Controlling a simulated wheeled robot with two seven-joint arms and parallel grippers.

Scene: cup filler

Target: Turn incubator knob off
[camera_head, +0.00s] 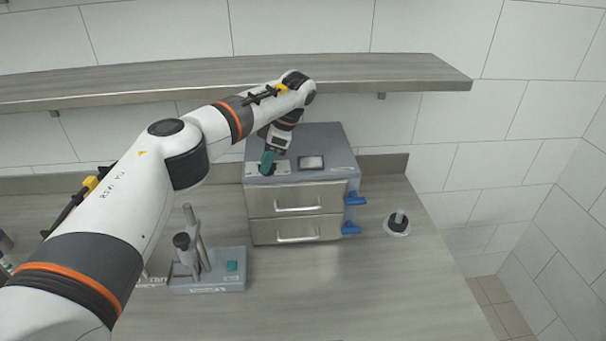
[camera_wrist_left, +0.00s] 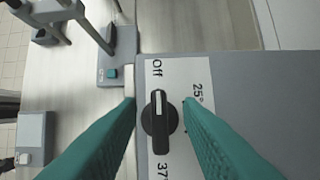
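The incubator (camera_head: 334,142) is a grey box with two drawers at the back of the counter, below the shelf. Its knob (camera_wrist_left: 159,119) is round and black with a raised bar, on a white label marked Off, 25° and 37°. The knob's white line points up in the wrist view, toward Off. My left gripper (camera_head: 268,160) is over the left of the incubator's top; its teal fingers (camera_wrist_left: 160,104) are apart on either side of the knob, with gaps to its bar. The head view hides the knob behind the gripper. My right gripper is out of view.
Blue handles (camera_head: 354,198) stick out at the incubator's right side. A stand with a grey base (camera_head: 208,284) is front left, and a small round device (camera_head: 397,223) is to the right. The shelf (camera_head: 400,72) runs above.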

